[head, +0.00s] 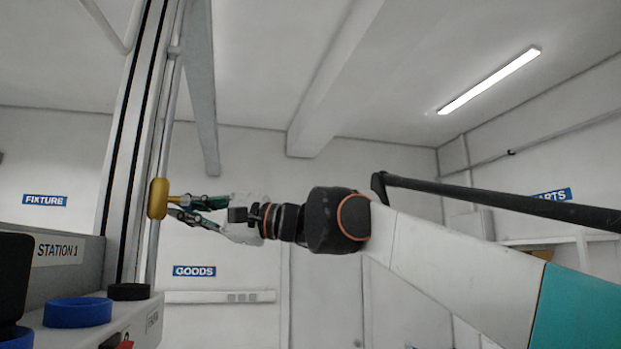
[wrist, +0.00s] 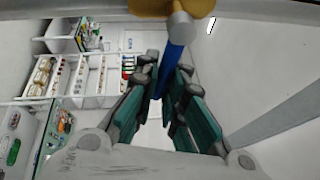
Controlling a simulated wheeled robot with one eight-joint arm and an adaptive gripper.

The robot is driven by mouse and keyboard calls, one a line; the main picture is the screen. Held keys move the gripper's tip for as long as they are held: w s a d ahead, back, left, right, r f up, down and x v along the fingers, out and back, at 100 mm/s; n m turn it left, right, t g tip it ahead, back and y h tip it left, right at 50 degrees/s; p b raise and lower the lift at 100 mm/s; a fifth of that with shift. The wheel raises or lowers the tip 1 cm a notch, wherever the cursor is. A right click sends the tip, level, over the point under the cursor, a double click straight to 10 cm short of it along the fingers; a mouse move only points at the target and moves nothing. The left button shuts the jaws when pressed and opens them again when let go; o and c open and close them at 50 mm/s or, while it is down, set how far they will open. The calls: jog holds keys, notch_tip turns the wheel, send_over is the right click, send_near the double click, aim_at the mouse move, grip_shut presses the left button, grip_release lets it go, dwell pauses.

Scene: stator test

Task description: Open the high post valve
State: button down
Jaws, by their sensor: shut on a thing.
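The high post valve has a yellow body (head: 158,198) on a thin vertical pipe beside the tall post (head: 130,150) at the left of the head view. A short yellow stem points from it toward my gripper (head: 185,207). In the wrist view the yellow body (wrist: 150,6) is at the top edge, with a grey round hub (wrist: 181,28) below it. A blue lever (wrist: 173,58) runs from the hub down between the fingers of my gripper (wrist: 165,85). The fingers are shut on the blue lever.
Below the valve stands a grey bench with a STATION 1 sign (head: 58,250), a blue ring (head: 77,312) and a black ring (head: 128,291). Shelves with small parts (wrist: 75,75) show at the left of the wrist view. The space right of the post is open around my arm.

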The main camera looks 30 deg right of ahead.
jog(key=shift+s+f+m, duration=0.1)
jog(key=shift+s+m, duration=0.1)
jog(key=shift+m, duration=0.1)
jog(key=shift+s+a+f+m+g+h+p, duration=0.1)
jog(key=shift+s+f+m+g+h+p, duration=0.5)
jog(key=shift+m+p, duration=0.65)
jog(key=shift+s+a+f+m+g+h+p, duration=0.1)
jog(key=shift+s+f+m+g+h+p, duration=0.3)
jog(key=shift+f+m+p, duration=0.85)
jog(key=shift+s+a+f+m+g+h+p, duration=0.1)
jog(key=shift+s+f+m+g+h+p, duration=0.35)
jog(key=shift+m, duration=1.35)
jog(key=shift+r, duration=0.1)
jog(key=c, duration=1.7)
grip_release()
jog(key=shift+d, duration=0.15)
